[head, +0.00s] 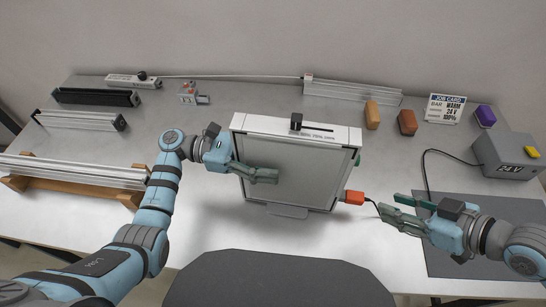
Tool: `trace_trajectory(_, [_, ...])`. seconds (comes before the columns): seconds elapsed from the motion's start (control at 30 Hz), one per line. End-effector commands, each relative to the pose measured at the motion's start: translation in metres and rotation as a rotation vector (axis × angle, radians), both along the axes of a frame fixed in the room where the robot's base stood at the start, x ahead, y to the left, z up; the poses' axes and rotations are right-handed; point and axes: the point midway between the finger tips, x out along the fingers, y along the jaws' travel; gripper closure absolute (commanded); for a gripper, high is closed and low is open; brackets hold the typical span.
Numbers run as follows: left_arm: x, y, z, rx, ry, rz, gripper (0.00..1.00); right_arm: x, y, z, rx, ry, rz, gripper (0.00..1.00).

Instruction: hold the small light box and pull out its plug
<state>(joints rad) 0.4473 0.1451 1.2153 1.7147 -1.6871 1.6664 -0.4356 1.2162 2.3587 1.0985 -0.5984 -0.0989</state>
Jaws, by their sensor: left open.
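The small light box (305,178) stands upright at the middle of the table, a pale panel in a white frame with a black slider on top. An orange plug (351,197) sits at its lower right edge, with a dark cable running right. My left gripper (262,175) is at the box's left edge, open, with a finger across the front of the panel; its other finger is hidden, and contact is unclear. My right gripper (388,204) is to the right of the plug, fingers apart, tips near the cable; the plug is not between them.
A grey 24V supply box (507,156) with a yellow top stands at the right, beside a dark mat (470,265). Orange (372,115), brown (407,122) and purple (485,116) blocks and a job card (445,107) stand behind. Light bars (75,172) lie at left.

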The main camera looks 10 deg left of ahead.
Motion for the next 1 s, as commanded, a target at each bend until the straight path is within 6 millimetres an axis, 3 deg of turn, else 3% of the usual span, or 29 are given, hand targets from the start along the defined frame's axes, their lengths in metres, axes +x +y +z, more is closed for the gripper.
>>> trace_trajectory(0.33, [-0.0005, -0.0079, -0.0003, 0.001, 0.001, 0.001, 0.42, 0.0000, 0.0000, 0.0000, 0.000, 0.000, 0.000, 0.67])
trace_trajectory(0.7, [-0.0005, -0.0076, -0.0003, 0.002, 0.000, 0.001, 1.00, 0.0000, 0.0000, 0.0000, 0.000, 0.000, 0.000, 0.67])
trace_trajectory(0.83, [-0.0005, -0.0075, -0.0003, 0.002, 0.000, 0.000, 1.00, 0.0000, 0.0000, 0.0000, 0.000, 0.000, 0.000, 0.67])
trace_trajectory(0.87, [-0.0005, -0.0075, -0.0003, 0.002, 0.000, 0.000, 0.65, 0.0000, 0.0000, 0.0000, 0.000, 0.000, 0.000, 0.67])
trace_trajectory(1.0, [-0.0005, -0.0075, -0.0004, 0.002, 0.000, 0.000, 0.88, 0.0000, 0.0000, 0.0000, 0.000, 0.000, 0.000, 0.67])
